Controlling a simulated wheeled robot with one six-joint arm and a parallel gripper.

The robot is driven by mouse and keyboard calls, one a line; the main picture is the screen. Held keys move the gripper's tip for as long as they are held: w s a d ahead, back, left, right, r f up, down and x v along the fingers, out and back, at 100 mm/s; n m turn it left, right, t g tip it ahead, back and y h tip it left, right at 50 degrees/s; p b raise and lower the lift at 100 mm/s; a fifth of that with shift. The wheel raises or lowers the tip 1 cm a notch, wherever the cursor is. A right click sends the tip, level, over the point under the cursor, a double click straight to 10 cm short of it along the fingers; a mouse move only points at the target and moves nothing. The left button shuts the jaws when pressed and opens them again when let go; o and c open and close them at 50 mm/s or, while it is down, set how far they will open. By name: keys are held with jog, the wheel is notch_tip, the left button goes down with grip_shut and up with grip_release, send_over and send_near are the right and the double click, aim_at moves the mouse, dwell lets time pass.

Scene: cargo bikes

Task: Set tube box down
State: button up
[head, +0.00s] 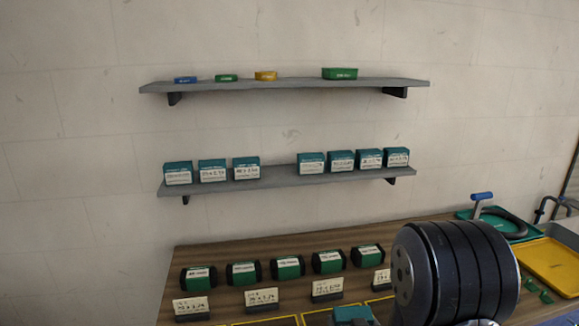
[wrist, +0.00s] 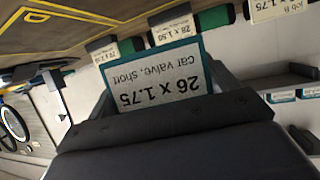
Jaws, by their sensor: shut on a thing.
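My gripper (wrist: 165,92) is shut on a teal tube box with a white label (wrist: 160,72). The label reads "26 x 1.75, car valve, short" and appears upside down in the wrist view. A finger shows on each side of the box. In the head view a teal box top (head: 352,314), apparently the held one, shows at the bottom edge, above the bench (head: 225,258) near yellow-outlined areas. My dark arm hides the bench to its right. I cannot tell the gap beneath the box.
Several green-and-black rolls (head: 288,267) stand in a row on the bench, with label cards (head: 262,297) in front. The lower shelf (head: 280,181) holds several teal boxes, with a gap between two groups. The upper shelf (head: 300,83) holds small bins. A yellow tray (head: 553,265) lies right.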

jog(key=shift+s+d, duration=0.15)
jog(key=shift+s, duration=0.45)
jog(key=w+r+n+y+b, duration=0.2)
jog(key=w+y+b, duration=0.1)
jog(key=w+b, duration=0.45)
jog(key=f, duration=0.3)
jog(key=f+b, duration=0.1)
jog(key=f, duration=0.6)
jog(key=shift+a+f, duration=0.1)
jog(key=shift+a, duration=0.3)
jog(key=shift+b, duration=0.3)
jog(key=shift+f, duration=0.2)
jog(key=o, duration=1)
jog(key=shift+r, duration=0.15)
